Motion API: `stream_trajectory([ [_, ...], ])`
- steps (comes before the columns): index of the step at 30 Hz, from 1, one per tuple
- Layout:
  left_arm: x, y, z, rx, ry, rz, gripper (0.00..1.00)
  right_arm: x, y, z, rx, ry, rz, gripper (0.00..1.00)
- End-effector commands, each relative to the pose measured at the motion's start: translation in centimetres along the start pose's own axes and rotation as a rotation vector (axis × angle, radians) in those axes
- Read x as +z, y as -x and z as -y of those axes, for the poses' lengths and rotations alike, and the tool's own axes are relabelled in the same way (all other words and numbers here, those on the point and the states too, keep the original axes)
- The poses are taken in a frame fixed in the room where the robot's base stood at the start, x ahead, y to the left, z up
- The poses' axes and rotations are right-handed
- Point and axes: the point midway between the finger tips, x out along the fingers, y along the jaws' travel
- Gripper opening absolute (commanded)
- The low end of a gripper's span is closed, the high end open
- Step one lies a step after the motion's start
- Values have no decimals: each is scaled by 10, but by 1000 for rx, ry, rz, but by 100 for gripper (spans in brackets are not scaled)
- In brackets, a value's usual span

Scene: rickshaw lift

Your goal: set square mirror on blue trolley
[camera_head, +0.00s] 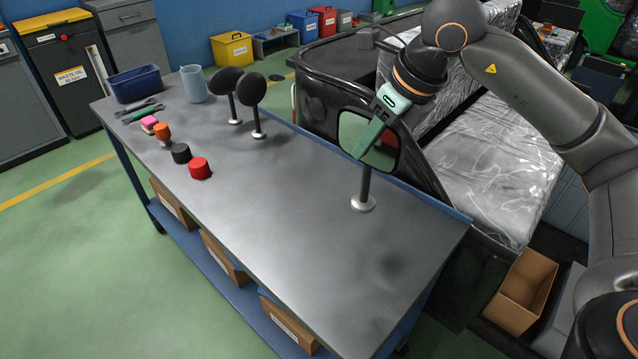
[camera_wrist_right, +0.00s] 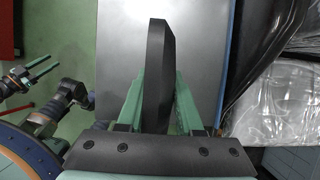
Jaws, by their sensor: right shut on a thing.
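The square mirror (camera_head: 381,155) has a dark rounded-square head, a thin black stem and a round silver base. My right gripper (camera_head: 374,130) is shut on its head, with one green finger across the glass. In the right wrist view the mirror (camera_wrist_right: 157,75) shows edge-on between the green fingers. The mirror stands upright over the right half of the blue trolley's grey top (camera_head: 290,235). I cannot tell whether its base touches the top. My left gripper (camera_wrist_right: 38,72) shows small at the left of the right wrist view, open and empty, away from the mirror.
Two round black mirrors (camera_head: 251,90) (camera_head: 227,81) stand farther back on the trolley. A blue bin (camera_head: 135,84), a jug (camera_head: 193,84), tools and several coloured caps (camera_head: 200,168) are at its left end. A black vehicle body (camera_head: 318,85) borders the far side. The front right top is clear.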

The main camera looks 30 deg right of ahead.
Motion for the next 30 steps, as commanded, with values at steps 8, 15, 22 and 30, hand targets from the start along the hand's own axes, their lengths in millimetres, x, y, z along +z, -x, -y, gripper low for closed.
stream_trajectory([
  [8, 0, 7, 5, -12, 1, 5, 50, 53, -56, 0, 6, 2, -1, 0],
  [15, 3, 6, 7, -18, 2, 8, 50, 64, -107, 2, 3, 5, -1, 0],
  [22, 3, 6, 7, -17, 2, 9, 50, 69, -122, 3, 3, 3, 1, 0],
  [30, 4, 6, 4, -12, 3, 10, 50, 58, -156, 4, 3, 4, 0, 0],
])
